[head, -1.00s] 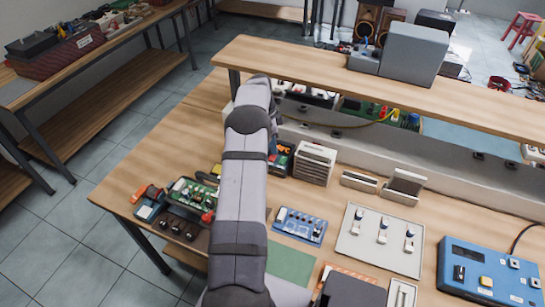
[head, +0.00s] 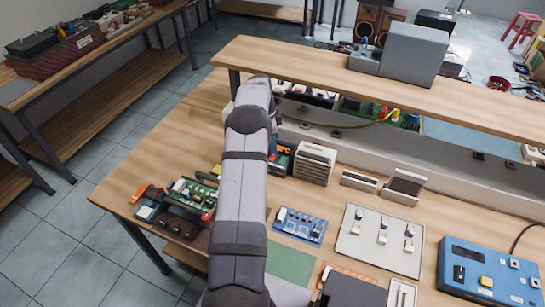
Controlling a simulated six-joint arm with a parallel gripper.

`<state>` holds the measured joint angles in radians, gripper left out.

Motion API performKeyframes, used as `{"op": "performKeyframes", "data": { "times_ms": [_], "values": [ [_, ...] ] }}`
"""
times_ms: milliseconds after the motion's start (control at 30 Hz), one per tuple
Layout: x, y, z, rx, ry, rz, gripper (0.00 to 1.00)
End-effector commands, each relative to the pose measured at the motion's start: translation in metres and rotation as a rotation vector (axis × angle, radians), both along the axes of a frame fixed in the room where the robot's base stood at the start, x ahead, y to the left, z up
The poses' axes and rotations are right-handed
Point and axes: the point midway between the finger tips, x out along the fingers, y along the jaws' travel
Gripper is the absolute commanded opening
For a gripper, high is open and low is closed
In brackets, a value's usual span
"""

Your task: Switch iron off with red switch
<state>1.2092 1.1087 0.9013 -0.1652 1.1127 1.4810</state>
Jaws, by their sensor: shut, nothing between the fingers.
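My gripper is not visible; my grey arm runs up the picture from the bottom over the wooden bench, and its far end hides what lies behind it. I cannot make out an iron or a red switch for certain. A dark device with orange and green parts (head: 283,160) stands just right of my arm, partly hidden by it. Left of my arm, a green circuit board unit (head: 190,193) has a red part (head: 208,216) at its edge, close to the arm.
Right of my arm are a blue board (head: 300,225), a pale switch panel (head: 380,240), a blue box (head: 490,272) and a ribbed beige box (head: 315,163). A raised shelf (head: 300,68) crosses behind. The bench's left part (head: 160,150) is bare.

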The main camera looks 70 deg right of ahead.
Motion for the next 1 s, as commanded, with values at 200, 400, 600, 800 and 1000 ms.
{"op": "performKeyframes", "data": {
  "times_ms": [200, 400, 600, 800, 1000],
  "values": [
    [0.0000, 0.0000, 0.0000, 0.000, 0.000, 0.000, 0.00],
    [0.0000, 0.0000, -0.0012, 0.000, 0.000, 0.000, 0.00],
    [0.0000, 0.0000, -0.0038, 0.000, 0.000, 0.000, 0.00],
    [0.0000, 0.0000, -0.0066, 0.000, 0.000, 0.000, 0.00],
    [0.0000, 0.0000, -0.0092, 0.000, 0.000, 0.000, 0.00]
  ]
}}
